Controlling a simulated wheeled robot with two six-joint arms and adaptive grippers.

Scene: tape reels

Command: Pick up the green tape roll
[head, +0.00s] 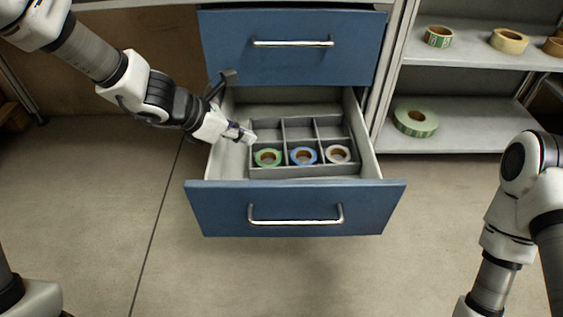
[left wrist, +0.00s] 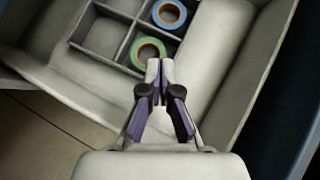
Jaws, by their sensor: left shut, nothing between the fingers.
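The green tape roll (head: 268,157) lies in the front left compartment of a grey divided tray (head: 285,173) inside the open drawer. It also shows in the left wrist view (left wrist: 147,50), just beyond my fingertips. My left gripper (head: 247,137) is inside the drawer at the tray's left side, shut and empty. In the left wrist view its fingertips (left wrist: 160,66) are together, close to the lower edge of the green roll; whether they touch it I cannot tell. My right arm shows at the right, but its gripper is out of view.
A blue tape roll (head: 303,155) and a white one (head: 338,153) lie in the other front compartments. The back compartments are empty. The drawer front (head: 296,208) stands pulled out below a closed blue drawer (head: 292,62). Shelves at right hold several rolls, including a large green-edged one (head: 415,116).

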